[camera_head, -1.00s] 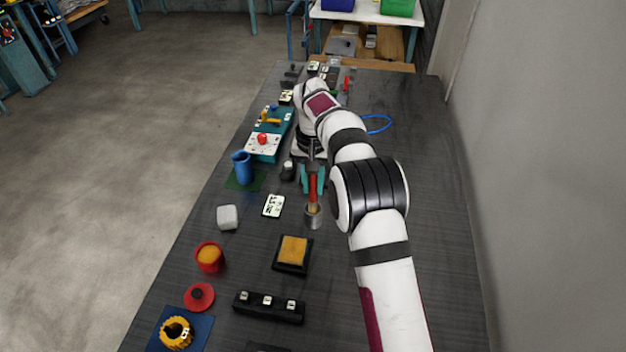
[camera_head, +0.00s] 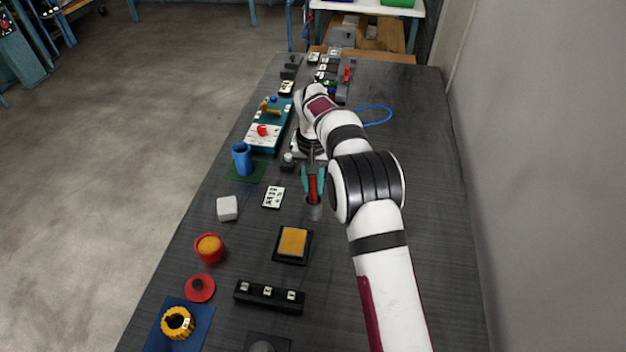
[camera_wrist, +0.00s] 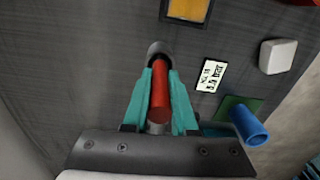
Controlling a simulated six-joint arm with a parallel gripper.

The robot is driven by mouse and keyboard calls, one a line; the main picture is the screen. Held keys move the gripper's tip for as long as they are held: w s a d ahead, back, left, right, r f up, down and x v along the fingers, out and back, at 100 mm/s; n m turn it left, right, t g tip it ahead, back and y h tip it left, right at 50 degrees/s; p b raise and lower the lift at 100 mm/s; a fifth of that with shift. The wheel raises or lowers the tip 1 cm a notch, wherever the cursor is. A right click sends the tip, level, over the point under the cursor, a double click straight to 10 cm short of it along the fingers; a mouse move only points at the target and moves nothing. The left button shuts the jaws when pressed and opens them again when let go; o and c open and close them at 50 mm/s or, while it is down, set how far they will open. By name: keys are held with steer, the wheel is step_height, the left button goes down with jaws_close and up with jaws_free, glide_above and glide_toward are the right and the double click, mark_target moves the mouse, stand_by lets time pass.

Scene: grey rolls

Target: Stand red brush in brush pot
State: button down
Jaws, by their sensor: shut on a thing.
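My gripper (camera_head: 312,179) is shut on the red brush (camera_head: 313,191), with one teal finger on each side of the handle.
A white label card (camera_head: 273,197), a grey block (camera_head: 227,208) and a black tray with an orange pad (camera_head: 292,242) lie nearby. The table's right side is mostly clear beyond my arm.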

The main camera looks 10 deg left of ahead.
steer(key=shift+f, duration=0.5)
steer(key=c, duration=0.6)
jaws_free()
steer(key=shift+c, duration=0.2)
steer(key=shift+r, duration=0.1)
step_height(320, 180, up, 16)
steer(key=shift+f, duration=0.2)
